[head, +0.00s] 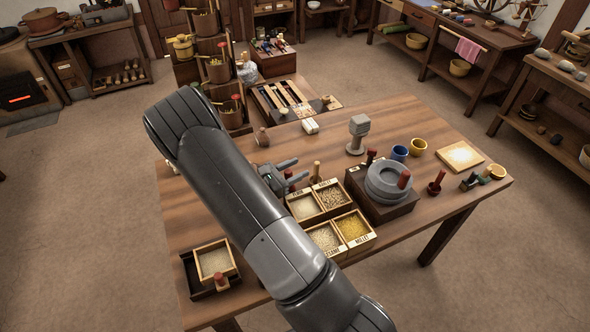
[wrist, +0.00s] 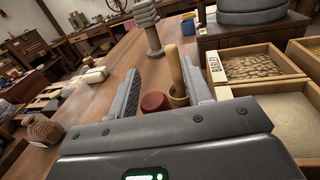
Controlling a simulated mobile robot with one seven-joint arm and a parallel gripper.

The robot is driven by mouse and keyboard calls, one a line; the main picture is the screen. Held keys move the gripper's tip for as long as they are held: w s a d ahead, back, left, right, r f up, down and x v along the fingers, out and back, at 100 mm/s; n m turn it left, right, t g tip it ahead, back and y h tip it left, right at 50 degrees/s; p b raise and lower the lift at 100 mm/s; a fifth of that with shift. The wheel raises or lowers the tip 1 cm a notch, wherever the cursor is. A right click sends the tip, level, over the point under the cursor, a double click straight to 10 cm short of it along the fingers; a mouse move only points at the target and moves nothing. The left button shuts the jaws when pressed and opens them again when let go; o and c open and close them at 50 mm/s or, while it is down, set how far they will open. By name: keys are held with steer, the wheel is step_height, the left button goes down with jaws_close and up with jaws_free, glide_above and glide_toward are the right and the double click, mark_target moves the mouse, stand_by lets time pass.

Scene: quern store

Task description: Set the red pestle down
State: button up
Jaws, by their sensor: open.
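My gripper (head: 300,169) is open low over the wooden table, left of the grain boxes. In the wrist view its two fingers (wrist: 160,72) stand apart. A dark red rounded piece (wrist: 154,103), which looks like the red pestle, is between the fingers near the palm, with a gap visible on both sides. In the head view a bit of red (head: 290,177) shows between the fingers. Its lower part is hidden, so I cannot tell what it rests on. A tan wooden pestle (wrist: 176,70) stands upright in a small cup, close to the right finger.
Grain boxes (head: 304,207) are right of my gripper, one labelled barley. A stone quern (head: 383,183) sits on a dark block behind them. A grey stone pedestal (head: 357,135), blue cup (head: 399,153) and yellow cup (head: 418,146) stand farther back.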

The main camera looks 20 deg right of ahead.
mark_target(285, 174)
steer(key=shift+s+f, duration=0.3)
steer(key=shift+f, duration=0.15)
steer(key=shift+r, duration=0.5)
steer(key=a, duration=0.3)
steer(key=shift+s+a+r, duration=0.15)
steer(key=shift+a+r, duration=0.05)
steer(key=shift+a, duration=0.1)
steer(key=s+d+r+m+g+y, duration=0.2)
steer(key=s+r+m+g+y, duration=0.35)
steer(key=r, duration=0.75)
steer(key=s+a+r+m+t+y, duration=0.4)
steer(key=s+a+r+m+y, duration=0.1)
steer(key=s, duration=0.4)
steer(key=s+a+r+m+t+y, duration=0.4)
steer(key=s+a+r+m+y, duration=0.2)
steer(key=s+r+m, duration=0.3)
steer(key=shift+s+r+y, duration=0.4)
steer(key=shift+s+y, duration=0.15)
steer(key=shift+y, duration=0.1)
